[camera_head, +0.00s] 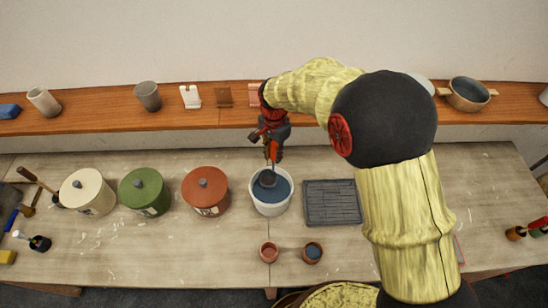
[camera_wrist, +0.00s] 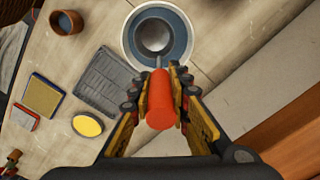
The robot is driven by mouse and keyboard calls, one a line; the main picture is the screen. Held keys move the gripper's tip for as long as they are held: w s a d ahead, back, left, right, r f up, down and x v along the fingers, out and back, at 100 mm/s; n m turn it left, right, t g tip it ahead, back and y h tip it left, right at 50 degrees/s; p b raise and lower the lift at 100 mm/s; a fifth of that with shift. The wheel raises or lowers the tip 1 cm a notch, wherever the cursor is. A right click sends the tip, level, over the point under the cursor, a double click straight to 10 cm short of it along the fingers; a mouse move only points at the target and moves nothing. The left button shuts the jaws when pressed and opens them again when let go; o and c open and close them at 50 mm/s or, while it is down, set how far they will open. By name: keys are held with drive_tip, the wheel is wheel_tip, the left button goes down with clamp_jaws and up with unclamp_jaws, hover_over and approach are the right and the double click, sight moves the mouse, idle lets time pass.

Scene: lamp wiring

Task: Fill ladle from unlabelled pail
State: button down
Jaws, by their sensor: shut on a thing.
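The unlabelled white pail (camera_head: 271,209) stands open on the bench, with dark blue contents inside; it also shows in the wrist view (camera_wrist: 131,40). The ladle (camera_head: 267,179) has its dark round bowl (camera_wrist: 154,36) inside the pail, over or in the blue. I cannot tell whether the bowl holds any of it. My gripper (camera_wrist: 161,100) is shut on the ladle's red-orange handle (camera_wrist: 161,108), above the pail. In the head view my gripper (camera_head: 272,148) is partly hidden by its own links.
Lidded cream (camera_head: 90,199), green (camera_head: 152,197) and red (camera_head: 212,190) pails stand left of the white pail. A dark ribbed tray (camera_head: 331,202) lies close to its right. Two small cups, reddish (camera_head: 269,252) and blue-filled (camera_head: 313,252), stand in front. A wooden shelf (camera_head: 115,123) runs behind.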

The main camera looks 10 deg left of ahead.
wheel_tip(320, 180, down, 14)
drive_tip(key=b, duration=0.7)
drive_tip(key=shift+r+b, duration=0.15)
drive_tip(key=shift+b, duration=0.15)
drive_tip(key=shift+r, duration=0.1)
idle(1.6)
drive_tip(key=shift+r+p, duration=2.95)
drive_tip(key=shift+r, duration=2.75)
drive_tip(key=shift+r+p, duration=0.75)
drive_tip(key=shift+r, duration=0.65)
